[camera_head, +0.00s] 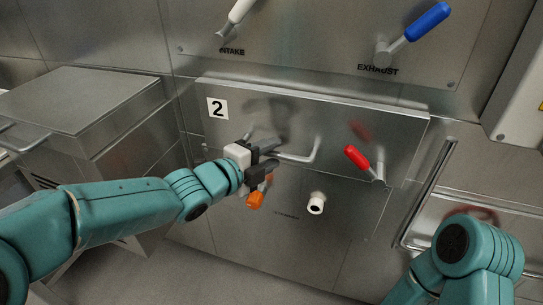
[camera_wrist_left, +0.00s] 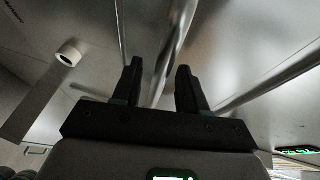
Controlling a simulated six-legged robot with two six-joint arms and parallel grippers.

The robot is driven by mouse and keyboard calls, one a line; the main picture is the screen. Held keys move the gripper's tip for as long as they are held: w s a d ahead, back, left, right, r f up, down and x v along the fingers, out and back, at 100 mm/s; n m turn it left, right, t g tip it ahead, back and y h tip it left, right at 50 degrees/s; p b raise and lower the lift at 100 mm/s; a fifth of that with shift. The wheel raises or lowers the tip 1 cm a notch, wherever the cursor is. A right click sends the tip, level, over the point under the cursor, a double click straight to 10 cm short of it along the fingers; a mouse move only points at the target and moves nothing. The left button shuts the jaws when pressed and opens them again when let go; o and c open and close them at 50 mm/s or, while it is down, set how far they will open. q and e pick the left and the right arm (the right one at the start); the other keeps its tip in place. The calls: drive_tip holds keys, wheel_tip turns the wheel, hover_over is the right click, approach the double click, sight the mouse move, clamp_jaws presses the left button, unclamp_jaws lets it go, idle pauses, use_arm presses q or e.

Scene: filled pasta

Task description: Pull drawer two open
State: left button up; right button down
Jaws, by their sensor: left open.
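Drawer two (camera_head: 370,122) is a steel front with a white label marked 2 (camera_head: 217,108). My left gripper is open at the left part of the handle. In the left wrist view, the two dark fingers (camera_wrist_left: 160,85) stand apart, and a shiny bar (camera_wrist_left: 176,45), apparently the handle, shows between them. I cannot tell whether they touch it. My right gripper is out of view.
A red lever (camera_head: 357,158) is right of the handle. An orange knob (camera_head: 255,201) and a white round fitting (camera_head: 316,204) are below. White (camera_head: 240,12) and blue (camera_head: 428,21) levers are above. A steel cabinet (camera_head: 80,100) stands left. The floor in front looks clear.

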use_arm(q)
drive_tip(key=shift+w+d+f, duration=0.1)
drive_tip(key=shift+w+d, duration=0.2)
drive_tip(key=shift+w, duration=0.05)
clamp_jaws()
